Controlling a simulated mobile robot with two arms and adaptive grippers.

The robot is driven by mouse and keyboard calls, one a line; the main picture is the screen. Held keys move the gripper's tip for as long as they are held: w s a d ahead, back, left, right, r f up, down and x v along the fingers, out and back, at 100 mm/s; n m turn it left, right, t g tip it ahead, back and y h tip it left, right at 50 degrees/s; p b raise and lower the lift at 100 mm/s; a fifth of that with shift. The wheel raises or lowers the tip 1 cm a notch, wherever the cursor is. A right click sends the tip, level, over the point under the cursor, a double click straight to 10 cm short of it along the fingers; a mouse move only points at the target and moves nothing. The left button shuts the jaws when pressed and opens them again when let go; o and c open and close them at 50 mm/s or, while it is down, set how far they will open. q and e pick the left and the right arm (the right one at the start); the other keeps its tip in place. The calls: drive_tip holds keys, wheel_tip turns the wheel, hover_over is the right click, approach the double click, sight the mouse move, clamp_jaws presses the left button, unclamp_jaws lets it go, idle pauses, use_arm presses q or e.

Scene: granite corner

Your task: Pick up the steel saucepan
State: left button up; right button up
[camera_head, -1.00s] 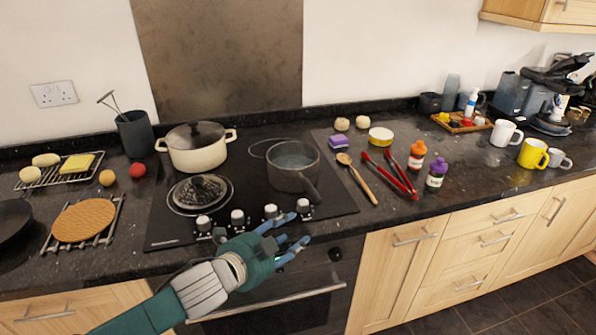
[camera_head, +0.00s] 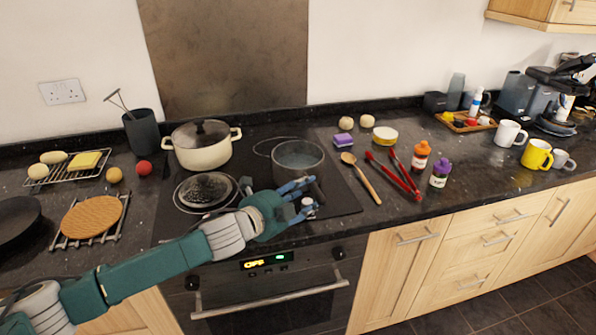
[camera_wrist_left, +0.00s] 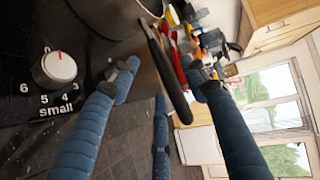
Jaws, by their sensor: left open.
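The steel saucepan (camera_head: 297,162) stands on the right rear part of the black hob, its dark handle pointing toward the front. My left gripper (camera_head: 303,193) is at the handle, over the front of the hob, with blue fingers spread. In the left wrist view the dark handle (camera_wrist_left: 170,78) runs between the open fingers of the left gripper (camera_wrist_left: 160,76), with a gap visible on the left side. I cannot tell whether any finger touches it. The pan's body (camera_wrist_left: 108,14) shows at the top of that view. My right gripper is out of view.
A cream pot (camera_head: 200,153) with a dark lid stands at the hob's left rear, and a loose lid (camera_head: 206,189) lies in front of it. Hob knobs (camera_wrist_left: 58,67) are close to the fingers. A wooden spoon (camera_head: 362,180) and red tongs (camera_head: 393,174) lie to the right.

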sight(313, 190)
use_arm(q)
drive_tip(key=x, duration=0.3)
drive_tip(key=shift+w+d, duration=0.25)
drive_tip(key=shift+d, duration=0.05)
drive_tip(key=shift+s+a, duration=0.1)
drive_tip(key=c, duration=0.3)
clamp_jaws()
